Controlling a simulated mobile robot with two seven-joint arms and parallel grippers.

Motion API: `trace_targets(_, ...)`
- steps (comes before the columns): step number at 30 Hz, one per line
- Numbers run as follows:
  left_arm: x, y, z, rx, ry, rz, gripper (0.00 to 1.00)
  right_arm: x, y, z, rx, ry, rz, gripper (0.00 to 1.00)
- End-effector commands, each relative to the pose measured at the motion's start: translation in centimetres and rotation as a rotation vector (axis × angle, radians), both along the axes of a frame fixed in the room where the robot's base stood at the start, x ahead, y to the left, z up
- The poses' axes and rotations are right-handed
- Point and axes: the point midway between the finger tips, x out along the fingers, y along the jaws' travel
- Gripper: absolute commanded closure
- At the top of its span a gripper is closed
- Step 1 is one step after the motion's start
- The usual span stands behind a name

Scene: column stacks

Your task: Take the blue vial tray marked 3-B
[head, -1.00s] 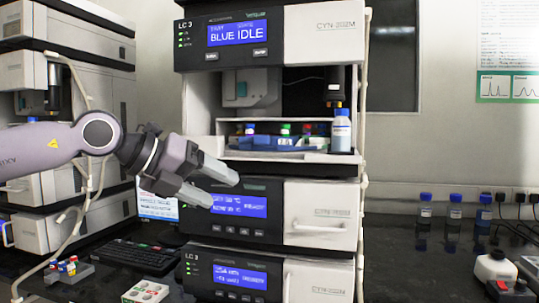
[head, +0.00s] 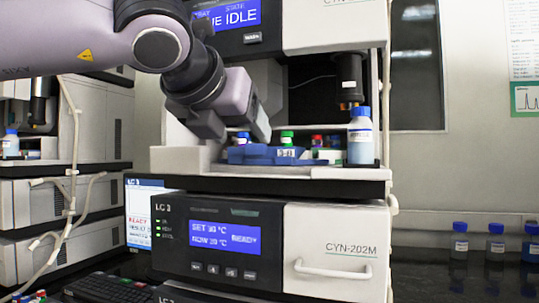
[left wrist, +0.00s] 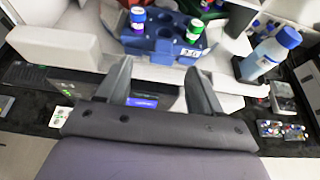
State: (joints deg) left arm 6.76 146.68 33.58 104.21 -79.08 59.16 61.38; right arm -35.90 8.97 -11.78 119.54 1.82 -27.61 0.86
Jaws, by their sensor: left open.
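The blue vial tray (head: 258,157) stands in the open bay of the instrument stack, and its white front label reads 3-B. A blue-capped vial (head: 243,138) and a green-capped vial (head: 287,138) show there. In the left wrist view the blue tray (left wrist: 178,46) lies just beyond the fingertips, with the two vials in it and several empty holes. My left gripper (head: 238,132) is open and empty, in the bay mouth at the tray's left part; its fingers (left wrist: 159,68) point toward the tray without visibly gripping it. My right gripper is not in view.
A blue-capped bottle (head: 360,138) stands close to the tray's right, at the bay's edge. A red-capped vial (head: 317,141) is behind. The lower instrument (head: 335,245) has a handle. More bottles (head: 495,243) stand on the bench at right. A second stack is at left.

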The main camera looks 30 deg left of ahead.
Motion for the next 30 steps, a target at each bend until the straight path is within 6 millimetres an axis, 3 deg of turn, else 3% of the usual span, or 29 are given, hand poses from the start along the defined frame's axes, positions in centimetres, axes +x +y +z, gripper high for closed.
trace_targets(12,4.7,0.8,-1.5,-0.003,0.003,0.000,0.34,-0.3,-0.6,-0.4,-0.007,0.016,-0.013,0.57)
trace_targets(22,5.3,0.9,-1.8,-0.002,0.002,-0.001,0.34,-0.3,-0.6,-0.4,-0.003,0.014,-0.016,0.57)
trace_targets(27,5.2,0.9,-1.8,-0.002,0.002,-0.001,0.89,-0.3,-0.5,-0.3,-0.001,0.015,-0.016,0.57)
trace_targets(28,5.2,0.9,-1.8,-0.002,0.002,-0.001,0.96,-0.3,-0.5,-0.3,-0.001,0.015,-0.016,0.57)
trace_targets(30,5.2,0.9,-1.8,-0.002,0.001,-0.001,0.96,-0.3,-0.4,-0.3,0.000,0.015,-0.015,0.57)
